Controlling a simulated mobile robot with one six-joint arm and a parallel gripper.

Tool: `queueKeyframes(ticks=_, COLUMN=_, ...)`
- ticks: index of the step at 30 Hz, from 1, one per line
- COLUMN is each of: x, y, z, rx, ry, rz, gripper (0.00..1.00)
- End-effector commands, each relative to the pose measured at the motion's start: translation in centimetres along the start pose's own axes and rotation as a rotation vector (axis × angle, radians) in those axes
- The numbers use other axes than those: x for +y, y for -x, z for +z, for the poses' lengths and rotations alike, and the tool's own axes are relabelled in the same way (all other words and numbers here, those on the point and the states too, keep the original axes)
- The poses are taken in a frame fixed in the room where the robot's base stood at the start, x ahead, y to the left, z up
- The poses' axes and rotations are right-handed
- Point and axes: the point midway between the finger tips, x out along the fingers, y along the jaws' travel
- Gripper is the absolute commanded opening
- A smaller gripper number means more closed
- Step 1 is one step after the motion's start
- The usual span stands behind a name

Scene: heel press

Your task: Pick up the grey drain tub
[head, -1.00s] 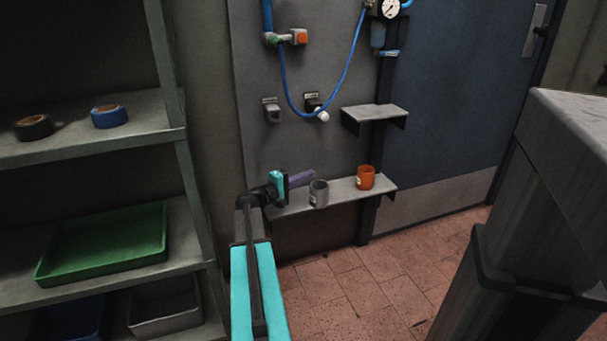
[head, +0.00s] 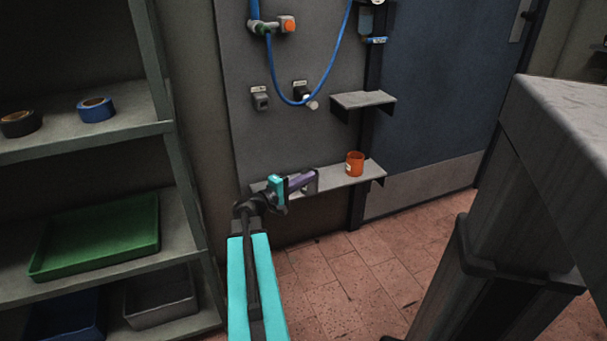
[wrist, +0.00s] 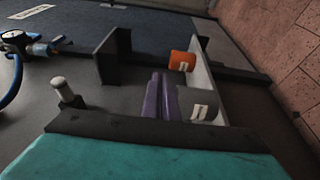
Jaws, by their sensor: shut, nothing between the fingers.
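The grey tub (wrist: 198,106), a small cup with a pale label, stands on a narrow wall shelf beside an orange tub (head: 355,163). In the head view my gripper's purple fingers overlap the grey tub, and only a little of it shows. My gripper (head: 302,180) is shut and holds nothing. In the wrist view its purple fingers (wrist: 160,94) lie together just left of the grey tub; I cannot tell if they touch it. The orange tub (wrist: 183,64) is farther off in the wrist view.
The tubs' shelf (head: 370,174) has a smaller empty shelf (head: 362,100) above it. A blue hose (head: 329,75) loops down the panel. A rack at left holds tape rolls, a green tray (head: 95,237) and a grey bin (head: 160,298). A grey block-like structure (head: 545,140) fills the right.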

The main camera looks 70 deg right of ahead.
Motion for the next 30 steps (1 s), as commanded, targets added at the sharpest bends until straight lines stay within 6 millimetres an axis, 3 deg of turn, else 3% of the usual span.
queueKeyframes(ticks=16, x=0.1, y=1.9, z=5.2, rx=0.000, ry=0.000, rz=-0.001, gripper=0.00)
queueKeyframes(ticks=30, x=0.3, y=2.2, z=6.2, rx=-0.001, ry=0.002, rz=-0.001, gripper=0.00)
